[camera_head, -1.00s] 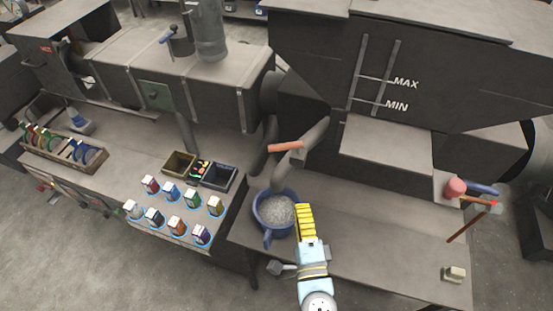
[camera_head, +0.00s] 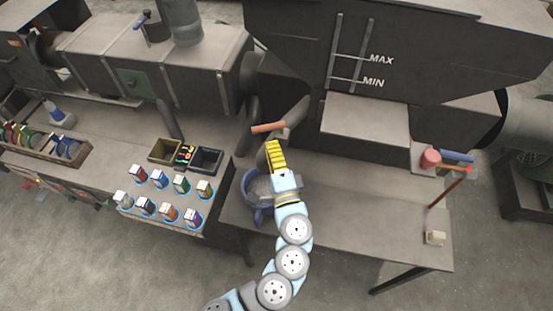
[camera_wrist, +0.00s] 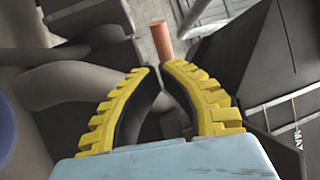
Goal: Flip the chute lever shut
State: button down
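The chute lever has an orange handle (camera_head: 268,127) and sits at the grey chute pipe above the blue bucket (camera_head: 248,183). In the wrist view the orange handle (camera_wrist: 162,40) stands just beyond my fingertips, apart from them as far as I can tell. My gripper (camera_head: 271,144) is just below the handle in the head view, over the bucket's far side. In the wrist view its yellow fingers (camera_wrist: 158,68) bow inward, with their tips almost together and nothing between them. The gripper and arm hide part of the bucket and the chute's mouth.
The dark hopper with MAX and MIN marks (camera_head: 371,70) rises behind the bench at right. Bare bench top (camera_head: 340,205) lies right of my gripper. Several small cartons and two open boxes (camera_head: 205,160) stand at left. A red cylinder (camera_head: 430,158) is at far right.

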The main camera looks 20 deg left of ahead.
aim_at(268, 130)
jog(key=shift+p+x, duration=0.35)
jog(key=shift+x, duration=1.2)
jog(key=shift+d+f+h, duration=0.1)
jog(key=shift+h, duration=0.2)
